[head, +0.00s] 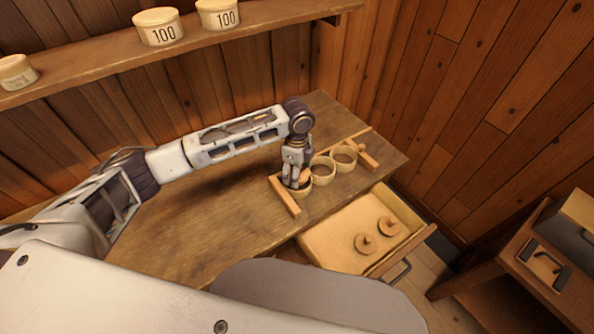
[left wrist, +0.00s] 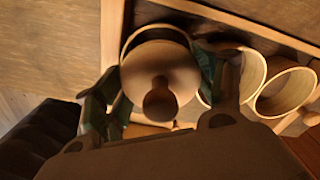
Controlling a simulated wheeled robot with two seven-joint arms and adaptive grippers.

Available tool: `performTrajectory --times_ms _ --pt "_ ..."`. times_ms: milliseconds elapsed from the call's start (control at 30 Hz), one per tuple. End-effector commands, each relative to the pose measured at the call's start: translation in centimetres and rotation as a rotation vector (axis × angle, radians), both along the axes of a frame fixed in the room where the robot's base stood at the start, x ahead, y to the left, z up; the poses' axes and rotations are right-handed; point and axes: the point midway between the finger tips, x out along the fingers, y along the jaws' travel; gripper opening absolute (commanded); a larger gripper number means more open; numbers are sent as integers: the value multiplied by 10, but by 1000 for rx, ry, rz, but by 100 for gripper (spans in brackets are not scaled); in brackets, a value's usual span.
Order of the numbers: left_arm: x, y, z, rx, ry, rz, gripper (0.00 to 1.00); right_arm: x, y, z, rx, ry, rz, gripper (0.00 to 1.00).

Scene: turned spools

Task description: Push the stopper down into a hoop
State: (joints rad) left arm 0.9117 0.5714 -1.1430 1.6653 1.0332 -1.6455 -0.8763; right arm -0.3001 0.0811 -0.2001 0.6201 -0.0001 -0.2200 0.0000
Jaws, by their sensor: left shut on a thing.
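My left gripper (head: 296,184) is shut on a wooden stopper (left wrist: 160,78) and points down at the near-left hoop (head: 303,194). In the left wrist view the stopper's round disc and dark knob lie between the two fingers. The rim of that hoop shows around the disc's far side, so the stopper is at the hoop's mouth; how deep it sits I cannot tell. Two more hoops, the middle one (head: 322,171) and the far-right one (head: 345,158), stand beside it and look empty. My right gripper is not in view.
A wooden frame (head: 285,196) borders the hoops on the bench (head: 210,225). An open drawer (head: 328,240) below holds two stoppers, one (head: 364,243) and another (head: 388,227). A shelf (head: 100,62) with tubs runs along the back wall. The bench's left is clear.

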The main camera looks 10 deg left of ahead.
Motion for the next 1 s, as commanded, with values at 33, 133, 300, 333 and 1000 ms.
performTrajectory --times_ms 33,133,300,333,1000 --pt "0 0 0 0 -1 0 44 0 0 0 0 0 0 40" --pt "0 0 0 0 0 0 44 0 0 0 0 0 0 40" --pt "0 0 -3 0 0 0 44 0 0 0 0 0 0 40" --pt "0 0 -3 0 0 0 44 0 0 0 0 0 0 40" --pt "0 0 -15 0 -1 0 44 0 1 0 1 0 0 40"
